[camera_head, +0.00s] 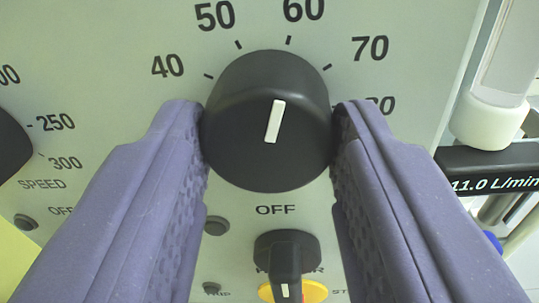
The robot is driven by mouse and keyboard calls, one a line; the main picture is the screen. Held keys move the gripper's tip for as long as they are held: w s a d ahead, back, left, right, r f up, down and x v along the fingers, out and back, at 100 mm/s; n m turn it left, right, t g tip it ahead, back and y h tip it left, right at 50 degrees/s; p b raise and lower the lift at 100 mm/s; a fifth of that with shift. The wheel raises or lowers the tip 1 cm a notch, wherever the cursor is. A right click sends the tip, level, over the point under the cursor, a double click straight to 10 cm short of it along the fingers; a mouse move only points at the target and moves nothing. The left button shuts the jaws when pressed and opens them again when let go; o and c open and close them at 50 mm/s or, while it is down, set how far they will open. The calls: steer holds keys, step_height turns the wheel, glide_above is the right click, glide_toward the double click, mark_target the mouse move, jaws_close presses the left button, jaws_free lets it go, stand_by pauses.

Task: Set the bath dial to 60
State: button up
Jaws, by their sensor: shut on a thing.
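The bath dial (240,85) is a large black round knob with a white pointer line, on a pale panel in the camera_head view. The scale around it shows 40, 50, 60, 70 and a partly hidden 80, with OFF below. The pointer leans slightly right of straight up, roughly in line with the tick under 60 (303,10). My gripper (268,132) has its two purple fingers on the left and right sides of the dial, shut on it. The right finger covers part of the 80.
Below the dial is a smaller black switch (285,252) with a yellow part under it. A SPEED dial (10,145) is cut off at the left edge. At the right are a black display reading 11.0 L/min (495,185) and a clear tube with a white base (490,122).

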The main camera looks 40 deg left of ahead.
steer(key=shift+f, duration=0.15)
stand_by(0.4)
steer(key=o, duration=1.1)
steer(key=shift+c, duration=0.2)
steer(key=shift+s+d, duration=0.1)
steer(key=v, duration=0.7)
steer(key=shift+s+d, duration=0.2)
steer(key=shift+s, duration=0.05)
